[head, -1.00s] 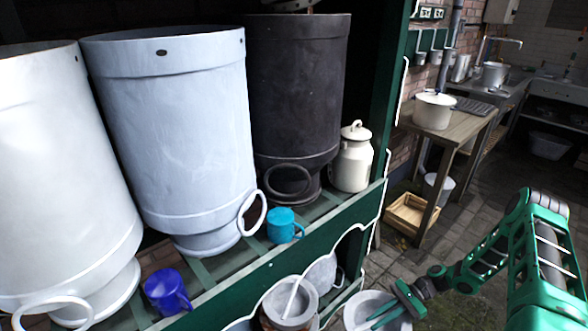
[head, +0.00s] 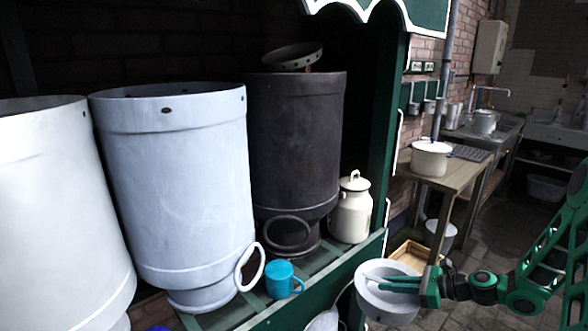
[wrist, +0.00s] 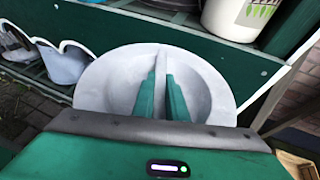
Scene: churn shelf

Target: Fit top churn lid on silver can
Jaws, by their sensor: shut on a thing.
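My gripper (head: 415,285) is shut on a round grey dished lid (head: 374,302), holding it by the bar across its middle. In the wrist view the lid (wrist: 105,88) fills the space past the fingers, with the bar between them. A tall pale silver-grey can (head: 180,190), open at the top, stands on the shelf. The lid is to its right and well below its rim, apart from it. The inside of the can is mostly hidden from this low angle.
A white can (head: 55,215) and a dark can (head: 297,145) flank the silver one. A dark round lid (head: 292,57) sits tilted above the dark can. A cream milk can (head: 352,210) and blue mug (head: 282,279) stand on the shelf. A green post (head: 387,120) bounds it right.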

